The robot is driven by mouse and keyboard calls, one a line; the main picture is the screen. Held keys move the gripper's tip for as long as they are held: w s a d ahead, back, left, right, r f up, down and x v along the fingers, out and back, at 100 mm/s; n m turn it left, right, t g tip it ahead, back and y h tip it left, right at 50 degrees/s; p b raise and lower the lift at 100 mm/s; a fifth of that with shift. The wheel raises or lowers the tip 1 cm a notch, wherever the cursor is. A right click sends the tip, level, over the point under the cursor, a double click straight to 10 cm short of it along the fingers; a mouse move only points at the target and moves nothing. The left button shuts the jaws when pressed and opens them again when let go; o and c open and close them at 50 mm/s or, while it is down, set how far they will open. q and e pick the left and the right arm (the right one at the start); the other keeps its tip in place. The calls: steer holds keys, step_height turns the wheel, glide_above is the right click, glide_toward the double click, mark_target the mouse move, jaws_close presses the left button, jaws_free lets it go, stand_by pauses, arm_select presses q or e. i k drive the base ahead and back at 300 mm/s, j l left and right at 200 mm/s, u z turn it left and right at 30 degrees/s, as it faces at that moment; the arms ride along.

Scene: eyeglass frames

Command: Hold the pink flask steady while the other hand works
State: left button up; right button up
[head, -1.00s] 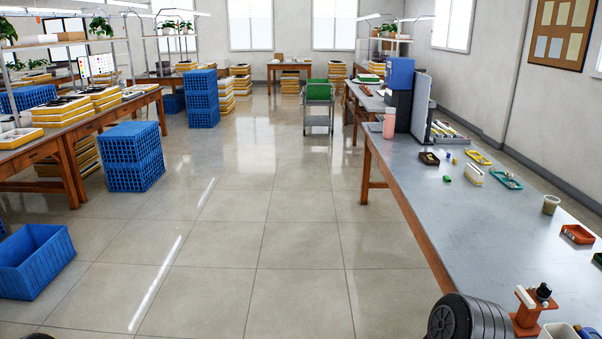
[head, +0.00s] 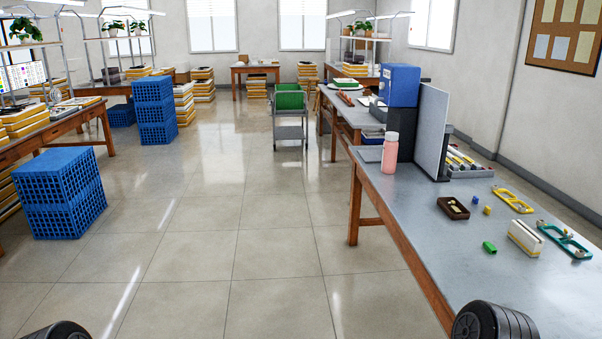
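The pink flask (head: 390,154) stands upright near the far left corner of the grey-topped workbench (head: 430,235) on the right, in front of a dark box and a grey panel. It has a pale lid. Nothing touches it from my side. Both grippers are out of the head view. Only rounded dark parts of my own arms show at the bottom edge, at the lower left and lower right, well short of the flask.
On the bench lie a brown tray (head: 453,207), a green block (head: 489,247), a white-and-yellow box (head: 525,238), and yellow (head: 514,201) and teal (head: 565,241) frames. A blue box (head: 399,85) stands behind the flask. Blue crates (head: 62,195) stand left. The floor between is clear.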

mark_target(389, 153)
steer(key=i+j+z, duration=0.3)
steer(key=i+z, duration=0.15)
steer(key=i, duration=0.5)
steer(key=i+j+z, duration=0.4)
steer(key=i+j, duration=0.2)
steer(key=i, duration=0.25)
steer(key=i+j+z, duration=0.45)
steer(key=i+j, duration=0.35)
steer(key=j, duration=0.1)
